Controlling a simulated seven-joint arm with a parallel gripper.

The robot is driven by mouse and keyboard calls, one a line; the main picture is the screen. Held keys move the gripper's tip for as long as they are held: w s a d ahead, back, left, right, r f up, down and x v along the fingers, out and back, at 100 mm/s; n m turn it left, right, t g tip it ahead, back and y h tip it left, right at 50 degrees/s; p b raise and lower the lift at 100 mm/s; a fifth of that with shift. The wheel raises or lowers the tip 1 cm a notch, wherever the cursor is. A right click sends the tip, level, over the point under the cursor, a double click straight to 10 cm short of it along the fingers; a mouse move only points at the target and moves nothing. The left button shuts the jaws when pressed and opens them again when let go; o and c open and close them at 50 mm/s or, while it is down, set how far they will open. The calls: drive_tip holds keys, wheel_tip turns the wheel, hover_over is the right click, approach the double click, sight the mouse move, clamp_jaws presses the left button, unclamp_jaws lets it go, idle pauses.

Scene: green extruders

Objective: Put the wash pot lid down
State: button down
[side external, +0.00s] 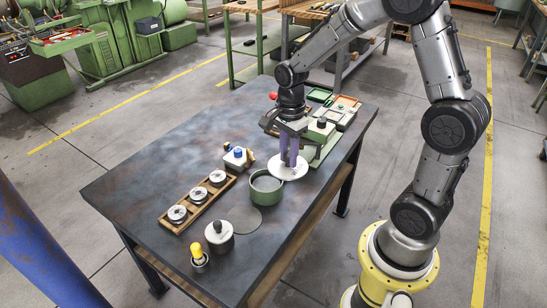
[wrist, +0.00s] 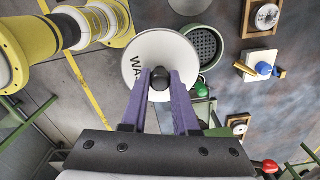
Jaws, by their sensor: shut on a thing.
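The wash pot lid (side external: 286,171) is a white disc with a dark knob. In the wrist view the lid (wrist: 137,63) shows part of its black lettering. My gripper (side external: 290,160) has purple fingers, shut on the knob; in the wrist view the fingertips (wrist: 160,80) pinch it from both sides. The green wash pot (side external: 266,193) stands open on the table, left of the lid in the side view. In the wrist view the pot (wrist: 219,45) shows a perforated inside, and the lid covers part of its edge. The lid's exact height above the table cannot be told.
A wooden rack (side external: 172,228) of several spools, a white block with a blue knob (side external: 238,159), a lidded white pot (side external: 219,237) and a yellow-topped tool (side external: 197,252) stand on the table (side external: 140,185). A flat dark disc (side external: 246,219) lies by the pot. Trays (side external: 342,112) sit behind my gripper.

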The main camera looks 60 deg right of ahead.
sight(302, 174)
drive_tip(key=s, duration=0.1)
drive_tip(key=s+r, duration=0.1)
drive_tip(key=s, duration=0.1)
drive_tip(key=s+a+r, duration=0.1)
drive_tip(key=s, duration=0.1)
drive_tip(key=shift+r, duration=0.15)
drive_tip(key=shift+w+m, duration=0.2)
drive_tip(key=shift+m, duration=0.2)
drive_tip(key=a+f, duration=0.6)
drive_tip(key=a, duration=0.1)
drive_tip(key=shift+n, duration=0.4)
drive_tip(key=w+f, duration=0.3)
drive_tip(key=w, duration=0.1)
drive_tip(key=w+a+f, duration=0.1)
drive_tip(key=w+f, duration=0.2)
drive_tip(key=w, duration=0.1)
drive_tip(key=w+a+f, duration=0.1)
drive_tip(key=w+f, duration=0.2)
drive_tip(key=w, duration=0.1)
drive_tip(key=shift+w+f, duration=0.15)
drive_tip(key=shift+w, duration=0.2)
drive_tip(key=shift+w+f, duration=0.2)
drive_tip(key=shift+f, duration=1.5)
drive_tip(key=shift+f, duration=0.15)
